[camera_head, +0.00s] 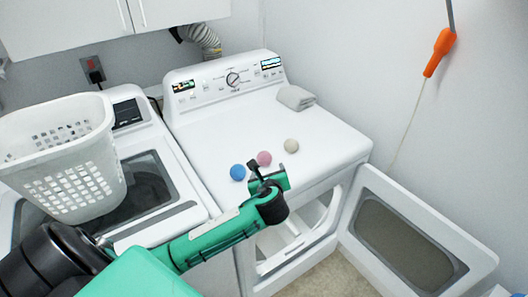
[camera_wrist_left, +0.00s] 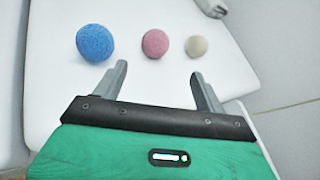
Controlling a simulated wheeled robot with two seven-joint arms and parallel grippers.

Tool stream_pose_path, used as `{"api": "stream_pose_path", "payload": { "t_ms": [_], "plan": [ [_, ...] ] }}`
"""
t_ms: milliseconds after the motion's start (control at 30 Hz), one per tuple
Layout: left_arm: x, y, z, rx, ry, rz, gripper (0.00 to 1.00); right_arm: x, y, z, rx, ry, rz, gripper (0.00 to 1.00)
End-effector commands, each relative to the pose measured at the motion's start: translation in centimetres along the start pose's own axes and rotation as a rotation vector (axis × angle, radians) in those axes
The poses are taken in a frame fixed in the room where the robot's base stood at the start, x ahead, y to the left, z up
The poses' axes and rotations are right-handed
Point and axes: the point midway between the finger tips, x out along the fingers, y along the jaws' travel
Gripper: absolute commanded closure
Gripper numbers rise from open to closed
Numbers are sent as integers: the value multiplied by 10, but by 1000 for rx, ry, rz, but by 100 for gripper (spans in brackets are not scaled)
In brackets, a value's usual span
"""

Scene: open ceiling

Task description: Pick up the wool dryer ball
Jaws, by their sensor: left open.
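Three balls sit in a row on the white dryer top: a blue ball (camera_head: 238,172), a pink ball (camera_head: 264,158) and a cream ball (camera_head: 291,146). Which one is the wool dryer ball I cannot tell for sure. In the left wrist view the blue ball (camera_wrist_left: 95,43) is at left, the pink ball (camera_wrist_left: 156,43) in the middle and the cream ball (camera_wrist_left: 197,46) at right. My left gripper (camera_head: 256,170) is open and empty near the dryer's front edge; in the wrist view its fingers (camera_wrist_left: 156,75) point toward the pink ball, apart from it. My right gripper is not in view.
A white laundry basket (camera_head: 62,160) stands on the washer at left. A folded grey cloth (camera_head: 296,97) lies at the dryer's back right. The dryer door (camera_head: 358,247) hangs open in front. The dryer top (camera_head: 220,135) is clear behind the balls.

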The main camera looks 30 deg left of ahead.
Motion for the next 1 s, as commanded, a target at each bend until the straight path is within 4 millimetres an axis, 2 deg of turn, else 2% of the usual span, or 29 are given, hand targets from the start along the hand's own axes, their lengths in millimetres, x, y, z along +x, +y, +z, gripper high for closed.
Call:
{"api": "stream_pose_path", "payload": {
  "t_ms": [167,400,467,767,1000],
  "plan": [
    [23,0,2,2,-1,3,28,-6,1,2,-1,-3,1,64],
    [65,0,2,1,0,3,28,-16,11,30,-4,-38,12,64],
    [73,0,1,1,0,1,28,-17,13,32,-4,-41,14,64],
    [90,2,1,0,0,2,28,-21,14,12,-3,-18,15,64],
    [119,8,-3,0,0,2,28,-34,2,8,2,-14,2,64]
  ]
}}
